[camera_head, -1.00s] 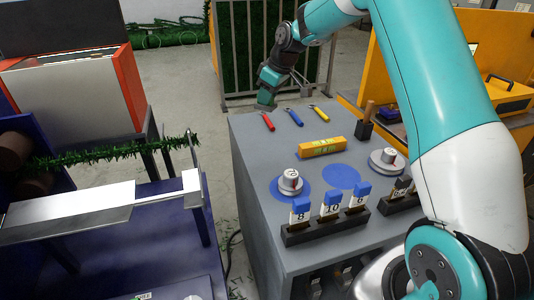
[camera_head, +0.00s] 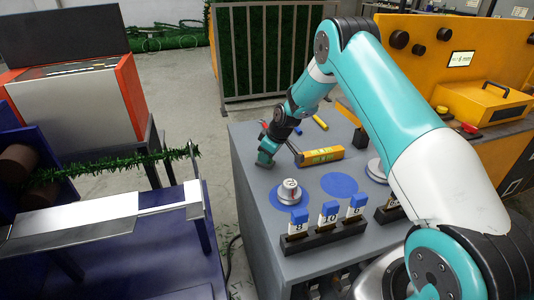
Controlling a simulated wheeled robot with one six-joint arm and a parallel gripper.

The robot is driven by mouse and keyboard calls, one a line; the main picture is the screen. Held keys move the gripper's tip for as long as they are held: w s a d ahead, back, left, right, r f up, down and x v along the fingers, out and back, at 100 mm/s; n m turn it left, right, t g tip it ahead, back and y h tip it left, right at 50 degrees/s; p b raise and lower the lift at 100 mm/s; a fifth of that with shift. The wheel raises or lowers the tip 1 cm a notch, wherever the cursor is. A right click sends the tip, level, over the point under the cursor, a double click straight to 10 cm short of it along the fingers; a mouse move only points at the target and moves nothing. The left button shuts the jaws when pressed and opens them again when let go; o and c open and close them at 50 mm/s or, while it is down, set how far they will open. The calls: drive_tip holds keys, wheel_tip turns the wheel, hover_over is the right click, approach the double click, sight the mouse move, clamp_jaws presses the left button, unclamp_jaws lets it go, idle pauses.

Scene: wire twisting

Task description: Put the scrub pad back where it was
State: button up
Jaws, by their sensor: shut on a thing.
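My gripper (camera_head: 266,156) points down over the left edge of the grey cabinet top (camera_head: 251,190). It is shut, and a small dark grey-green piece shows at its tip, most likely the scrub pad. The piece is small and partly hidden by the gripper, so its shape is unclear. I cannot tell whether it touches the cabinet top. No other scrub pad shows.
A yellow-orange block (camera_head: 321,156) lies just right of my gripper. A round knob-like weight (camera_head: 289,192) stands on a blue disc, beside a bare blue disc (camera_head: 340,184). A black rack (camera_head: 322,239) holds numbered blue-topped pieces. A yellow-handled tool (camera_head: 320,122) lies behind.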

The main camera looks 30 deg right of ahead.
drive_tip(key=shift+f, duration=0.1)
drive_tip(key=o, duration=0.9)
drive_tip(key=b+v, duration=0.3)
drive_tip(key=v, duration=0.9)
drive_tip(key=s+a+r, duration=0.5)
drive_tip(key=a+r, duration=0.2)
drive_tip(key=a, duration=0.2)
drive_tip(key=s+a+r+g+y, duration=0.15)
drive_tip(key=s+a+r, duration=0.35)
drive_tip(key=s+a, duration=0.65)
drive_tip(key=s, duration=0.6)
drive_tip(key=s+a+r+g, duration=0.1)
drive_tip(key=s, duration=0.6)
drive_tip(key=s+a+g, duration=0.1)
drive_tip(key=s+a, duration=0.1)
drive_tip(key=s, duration=0.4)
drive_tip(key=shift+s+r, duration=0.3)
drive_tip(key=shift+s, duration=0.1)
